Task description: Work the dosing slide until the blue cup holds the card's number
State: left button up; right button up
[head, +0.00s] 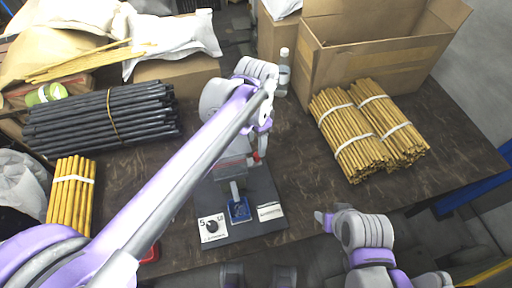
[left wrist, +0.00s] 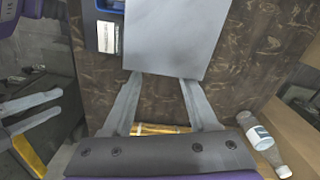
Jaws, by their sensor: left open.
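The dosing device stands on a dark grey board (head: 262,184); its grey body (head: 235,147) is partly hidden by my left arm. The blue cup (head: 238,211) sits at its front; its contents are too small to tell. A white card (head: 212,228) with a 5 and a black round mark lies left of the cup. A small red part (head: 257,158) shows by the body; I cannot tell whether it is the slide. My left gripper (left wrist: 160,78) is open, its fingertips by a grey panel (left wrist: 172,38), nothing between them. My right gripper (head: 325,220) is right of the board; its opening is unclear.
A white label (head: 270,212) lies on the board's right. A bottle (head: 283,72) stands behind, with an open carton (head: 375,55) beside it. Bundled bamboo sticks (head: 360,132) lie right, dark rods (head: 95,120) left. The table between board and right bundles is clear.

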aim_at(256, 155)
pick_arm(q)
notch_tip(256, 155, up, 6)
jog(key=shift+f, duration=0.2)
pick_arm(e)
jog(key=shift+r, duration=0.35)
dwell(0.3)
